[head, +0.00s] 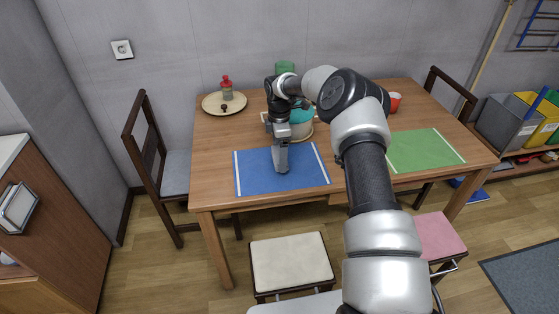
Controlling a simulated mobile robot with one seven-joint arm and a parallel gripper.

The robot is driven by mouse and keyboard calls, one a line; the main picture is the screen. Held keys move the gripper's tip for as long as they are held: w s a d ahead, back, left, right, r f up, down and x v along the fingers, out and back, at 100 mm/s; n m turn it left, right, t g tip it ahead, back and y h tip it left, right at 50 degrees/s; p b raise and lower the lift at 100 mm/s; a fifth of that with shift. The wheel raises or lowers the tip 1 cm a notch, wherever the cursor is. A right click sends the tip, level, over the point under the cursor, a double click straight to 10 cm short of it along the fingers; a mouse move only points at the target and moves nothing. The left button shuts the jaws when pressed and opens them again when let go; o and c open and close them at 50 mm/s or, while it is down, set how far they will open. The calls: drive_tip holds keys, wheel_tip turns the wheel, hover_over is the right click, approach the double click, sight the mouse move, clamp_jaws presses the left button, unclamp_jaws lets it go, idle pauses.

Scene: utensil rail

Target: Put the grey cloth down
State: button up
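My gripper (281,168) points down over the blue placemat (250,178) on the near left part of the table, its tip at or just above the mat. A narrow grey shape hangs below the hand. I cannot tell whether this is only the fingers or also a grey cloth between them, nor whether the fingers are open. No grey cloth shows clearly anywhere else in view.
The wooden table (226,146) holds a round board (212,106) with a red-topped jar (227,88), a teal pot (303,116) behind my gripper, a green container (285,67), a red cup (394,101) and a green placemat (424,150). Chairs and stools surround it.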

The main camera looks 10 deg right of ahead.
drive_tip(key=shift+f, duration=1.55)
drive_tip(key=shift+f, duration=0.1)
drive_tip(key=o, duration=0.6)
drive_tip(key=shift+f, duration=0.1)
drive_tip(key=o, duration=0.3)
drive_tip(key=shift+o, duration=0.2)
drive_tip(key=shift+r, duration=0.2)
